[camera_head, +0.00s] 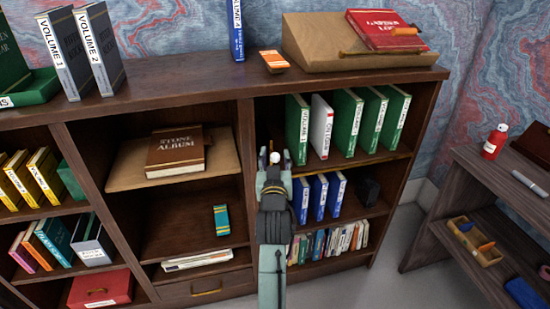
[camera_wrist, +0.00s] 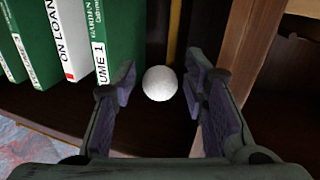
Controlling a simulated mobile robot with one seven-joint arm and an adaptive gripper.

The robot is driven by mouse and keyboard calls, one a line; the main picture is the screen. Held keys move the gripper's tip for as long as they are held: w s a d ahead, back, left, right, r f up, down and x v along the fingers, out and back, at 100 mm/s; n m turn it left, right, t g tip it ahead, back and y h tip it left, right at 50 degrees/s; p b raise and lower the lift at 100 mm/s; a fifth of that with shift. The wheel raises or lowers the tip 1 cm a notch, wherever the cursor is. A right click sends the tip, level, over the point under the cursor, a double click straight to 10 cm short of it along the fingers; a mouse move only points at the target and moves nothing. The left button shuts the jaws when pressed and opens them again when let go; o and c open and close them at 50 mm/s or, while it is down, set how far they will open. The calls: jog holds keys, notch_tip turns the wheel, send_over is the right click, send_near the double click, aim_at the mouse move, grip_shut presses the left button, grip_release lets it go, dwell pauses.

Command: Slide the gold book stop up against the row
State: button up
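The row of upright books stands on the upper right shelf, with a green book (camera_head: 298,125) at its left end and a white "ON LOAN" book (camera_head: 320,127) beside it. In the wrist view the green end book (camera_wrist: 112,30) and white book (camera_wrist: 66,40) are on the left. A narrow gold upright strip (camera_wrist: 173,28), perhaps the book stop, shows right of the end book, apart from it. A white ball (camera_wrist: 160,83) sits between the fingers of my gripper (camera_wrist: 163,88), with small gaps on both sides. My gripper (camera_head: 273,160) is open at the bay's left side.
The bay's wooden upright (camera_wrist: 245,60) is close to my right finger in the wrist view. Blue books (camera_head: 319,197) stand on the shelf below. The shelf top holds an orange block (camera_head: 274,61) and a sloped wooden stand (camera_head: 310,50) with a red book (camera_head: 385,30).

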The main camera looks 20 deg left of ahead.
grip_shut()
dwell(0.6)
